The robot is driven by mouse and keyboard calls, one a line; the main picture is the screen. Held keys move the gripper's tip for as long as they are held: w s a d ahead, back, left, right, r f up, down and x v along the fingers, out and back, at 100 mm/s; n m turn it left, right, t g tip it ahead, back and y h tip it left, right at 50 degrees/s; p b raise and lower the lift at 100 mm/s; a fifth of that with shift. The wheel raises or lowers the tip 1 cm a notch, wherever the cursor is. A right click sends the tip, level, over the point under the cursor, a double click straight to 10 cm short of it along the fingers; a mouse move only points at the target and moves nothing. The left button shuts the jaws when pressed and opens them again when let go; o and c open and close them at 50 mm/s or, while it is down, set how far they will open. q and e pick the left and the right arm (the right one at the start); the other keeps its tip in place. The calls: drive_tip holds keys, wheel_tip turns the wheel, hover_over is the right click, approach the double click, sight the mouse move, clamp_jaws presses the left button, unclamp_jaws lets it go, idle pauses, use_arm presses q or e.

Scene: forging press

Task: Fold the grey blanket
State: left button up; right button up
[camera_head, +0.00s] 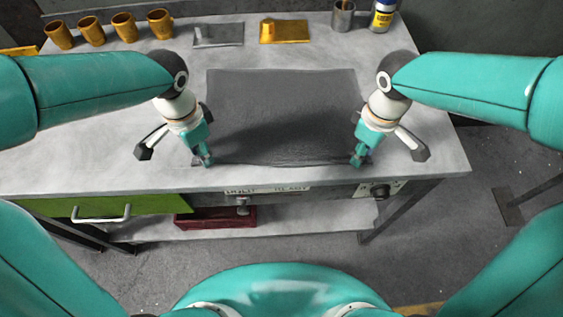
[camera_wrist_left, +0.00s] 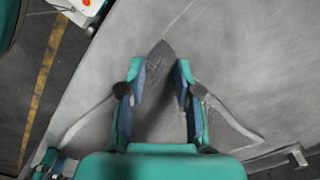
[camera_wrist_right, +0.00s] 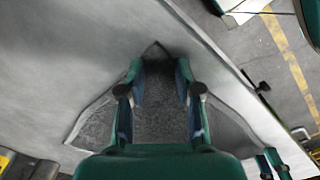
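The grey blanket (camera_head: 285,100) lies spread flat on the workbench, its near edge close to the bench's front edge. My left gripper (camera_head: 207,160) is at the blanket's near left corner, and my right gripper (camera_head: 358,160) is at its near right corner. In the left wrist view the fingers (camera_wrist_left: 161,68) stand apart with the blanket corner (camera_wrist_left: 160,52) between them. In the right wrist view the fingers (camera_wrist_right: 160,66) also stand apart over the other corner (camera_wrist_right: 158,95). Whether the fingertips touch the cloth is unclear.
Several yellow mugs (camera_head: 92,31) stand at the back left of the workbench (camera_head: 110,120). A green drawer (camera_head: 150,204) is below.

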use_arm(q)
drive_tip(key=shift+s+f, duration=0.1)
drive_tip(key=shift+f, duration=0.05)
clamp_jaws()
use_arm(e)
drive_tip(key=shift+s+f, duration=0.1)
drive_tip(key=shift+f, duration=0.05)
clamp_jaws()
use_arm(q)
drive_tip(key=shift+a, duration=0.1)
